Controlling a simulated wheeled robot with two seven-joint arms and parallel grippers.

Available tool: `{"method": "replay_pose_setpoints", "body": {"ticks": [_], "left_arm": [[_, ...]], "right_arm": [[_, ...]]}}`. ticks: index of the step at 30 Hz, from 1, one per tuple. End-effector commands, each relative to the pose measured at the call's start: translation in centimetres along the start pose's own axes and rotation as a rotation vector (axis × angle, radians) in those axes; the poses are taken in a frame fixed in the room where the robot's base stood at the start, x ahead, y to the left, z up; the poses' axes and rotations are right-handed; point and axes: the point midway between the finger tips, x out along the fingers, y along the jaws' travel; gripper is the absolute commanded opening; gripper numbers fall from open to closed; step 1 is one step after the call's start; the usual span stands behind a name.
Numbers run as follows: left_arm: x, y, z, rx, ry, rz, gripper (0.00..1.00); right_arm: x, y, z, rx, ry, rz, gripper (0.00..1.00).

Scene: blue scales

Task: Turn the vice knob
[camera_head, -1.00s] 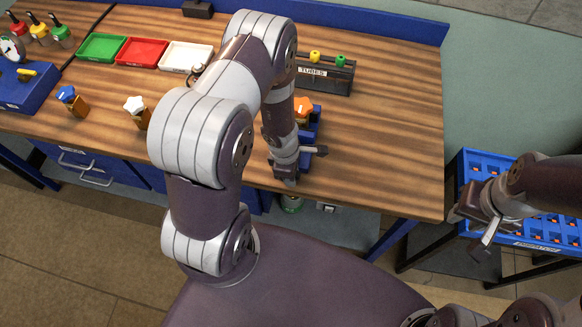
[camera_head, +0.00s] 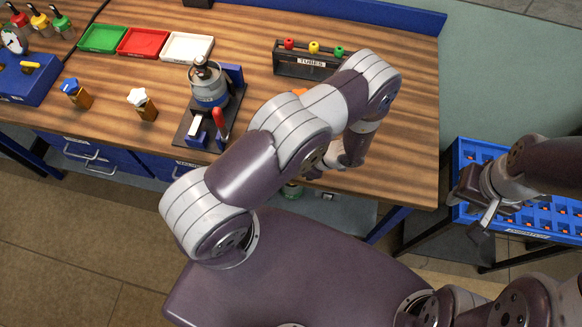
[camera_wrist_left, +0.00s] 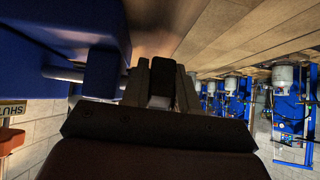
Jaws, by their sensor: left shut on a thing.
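The vice is mostly hidden behind my left arm in the head view; only an orange piece (camera_head: 299,92) shows above the arm. In the left wrist view a large blue body (camera_wrist_left: 75,40), apparently the vice, fills the upper left, with a shiny metal rod (camera_wrist_left: 65,73) running from it toward the jaws. My left gripper (camera_wrist_left: 161,85) is shut on a dark piece at the rod's end, apparently the vice knob; the contact is partly hidden. In the head view the left hand is largely covered by its arm. My right gripper (camera_head: 480,212) hangs at the right, away from the bench.
A silver-topped device (camera_head: 208,88) with a red lever stands left of my left arm. A tube rack (camera_head: 305,66) is behind the arm. Green, red and white trays (camera_head: 187,47) lie at the back. A blue crate (camera_head: 462,152) stands near my right gripper. The bench's right end is clear.

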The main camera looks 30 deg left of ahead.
Motion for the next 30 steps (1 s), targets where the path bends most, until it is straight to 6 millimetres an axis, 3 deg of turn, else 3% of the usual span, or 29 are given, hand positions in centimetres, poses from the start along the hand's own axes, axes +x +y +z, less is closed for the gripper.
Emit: {"method": "replay_pose_setpoints", "body": {"ticks": [1, 3, 12, 30], "left_arm": [[0.7, -0.1, 0.9, 0.001, 0.031, 0.0, 0.0], [0.7, -0.1, 0.8, 0.001, 0.081, -0.001, 0.0], [0.7, -0.1, 0.6, 0.001, 0.231, -0.002, 0.0], [0.5, -0.1, 0.3, 0.0, 0.287, -0.003, 0.0]], "right_arm": [[1.7, 0.0, 0.2, 0.0, 0.0, 0.0, 0.34], [2.6, 0.0, 0.3, 0.0, 0.0, 0.0, 0.34], [5.2, 0.0, 0.6, 0.0, 0.0, 0.0, 0.34], [6.0, 0.0, 0.7, 0.0, 0.001, 0.0, 0.34]]}}
